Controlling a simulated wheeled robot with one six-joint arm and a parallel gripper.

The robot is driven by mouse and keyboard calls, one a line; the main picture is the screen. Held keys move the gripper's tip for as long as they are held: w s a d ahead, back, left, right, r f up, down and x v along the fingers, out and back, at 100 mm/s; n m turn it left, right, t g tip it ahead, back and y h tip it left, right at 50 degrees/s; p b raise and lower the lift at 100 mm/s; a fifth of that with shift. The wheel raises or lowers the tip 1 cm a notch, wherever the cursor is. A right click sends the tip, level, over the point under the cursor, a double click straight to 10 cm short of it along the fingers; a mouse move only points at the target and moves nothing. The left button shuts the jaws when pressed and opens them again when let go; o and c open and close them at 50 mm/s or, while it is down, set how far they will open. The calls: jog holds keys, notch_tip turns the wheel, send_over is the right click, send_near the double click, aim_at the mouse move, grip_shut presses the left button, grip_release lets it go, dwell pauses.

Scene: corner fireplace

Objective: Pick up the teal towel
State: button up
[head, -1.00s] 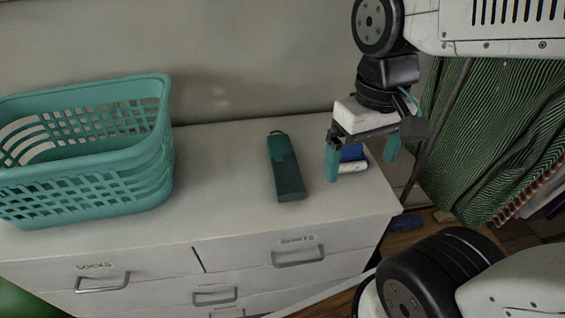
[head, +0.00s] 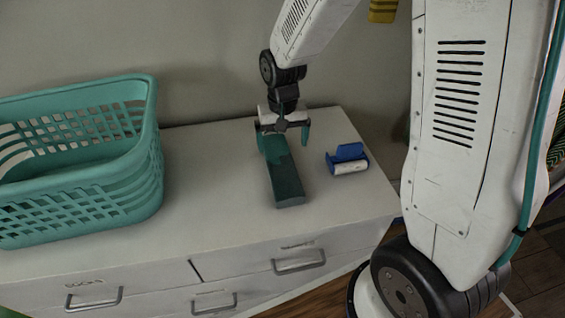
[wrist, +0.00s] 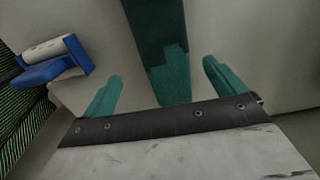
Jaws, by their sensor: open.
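The teal towel (head: 287,186) is a long, narrow bundle, dark green with a brighter teal end, lying on the white dresser top. My gripper (head: 283,139) is open above its far end, with teal fingers apart. In the wrist view the towel (wrist: 160,45) runs between the two fingers of my gripper (wrist: 162,72), with clear space on both sides. The fingers do not appear to touch it. The towel's far end is partly hidden by the gripper in the head view.
A teal plastic basket (head: 150,165) stands on the dresser (head: 215,225) to the left. A blue and white object (head: 347,160) lies right of the towel and also shows in the wrist view (wrist: 55,62). The wall is close behind. Dresser top between basket and towel is clear.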

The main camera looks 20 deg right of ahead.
aim_at(280, 159)
jog(key=f, duration=0.6)
jog(key=shift+w+a+f, duration=0.1)
jog(key=shift+a+f, duration=0.25)
jog(key=shift+a, duration=0.05)
jog(key=c, duration=1.2)
jog(key=shift+o, duration=0.2)
jog(key=shift+r, duration=0.15)
